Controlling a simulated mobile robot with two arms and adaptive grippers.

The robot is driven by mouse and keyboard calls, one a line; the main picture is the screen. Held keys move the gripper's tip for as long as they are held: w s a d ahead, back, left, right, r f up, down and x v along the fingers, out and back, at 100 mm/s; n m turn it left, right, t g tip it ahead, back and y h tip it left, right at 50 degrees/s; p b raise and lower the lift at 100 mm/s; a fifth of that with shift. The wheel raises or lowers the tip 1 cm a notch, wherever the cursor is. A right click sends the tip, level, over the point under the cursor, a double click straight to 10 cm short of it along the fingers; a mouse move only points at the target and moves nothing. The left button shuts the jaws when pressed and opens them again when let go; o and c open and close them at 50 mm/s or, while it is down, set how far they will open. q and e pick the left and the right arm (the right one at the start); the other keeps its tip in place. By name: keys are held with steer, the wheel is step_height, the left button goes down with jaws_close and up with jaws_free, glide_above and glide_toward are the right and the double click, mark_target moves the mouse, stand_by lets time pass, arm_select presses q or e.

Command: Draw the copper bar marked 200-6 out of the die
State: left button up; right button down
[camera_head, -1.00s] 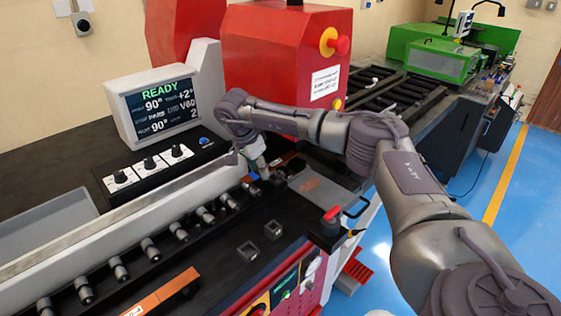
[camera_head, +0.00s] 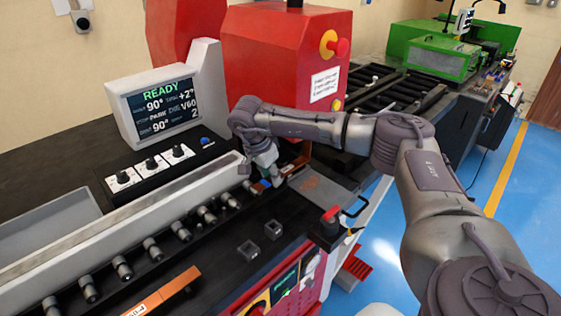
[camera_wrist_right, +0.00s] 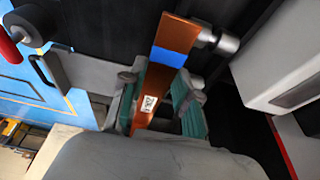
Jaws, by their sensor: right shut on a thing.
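My right gripper (camera_head: 269,182) is at the right end of the row of metal pins, beside the red machine. In the right wrist view, its green-padded fingers (camera_wrist_right: 162,100) are shut on a copper bar (camera_wrist_right: 180,32) with a blue band and a small white label. The label is too small to read. The die itself I cannot make out clearly. My left gripper is not in view.
A second orange-copper bar (camera_head: 160,299) lies at the front left of the machine bed. Two small dark square blocks (camera_head: 261,240) stand on the bed. A red-knobbed control (camera_head: 331,222) and a handled plate (camera_head: 325,190) are to the right. The READY screen (camera_head: 168,102) stands behind.

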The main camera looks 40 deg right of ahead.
steer(key=shift+s+d+r+p, duration=0.1)
steer(key=shift+s+p, duration=0.1)
steer(key=shift+s, duration=0.8)
steer(key=shift+s+d+f+p, duration=0.1)
steer(key=shift+s+p, duration=0.1)
steer(key=shift+s, duration=0.8)
steer(key=shift+s+d+r+p, duration=0.1)
steer(key=shift+s+p, duration=0.1)
steer(key=shift+s, duration=0.8)
steer(key=shift+s+d, duration=0.15)
steer(key=shift+s, duration=2.6)
steer(key=shift+r+p, duration=1.8)
steer(key=shift+r, duration=0.7)
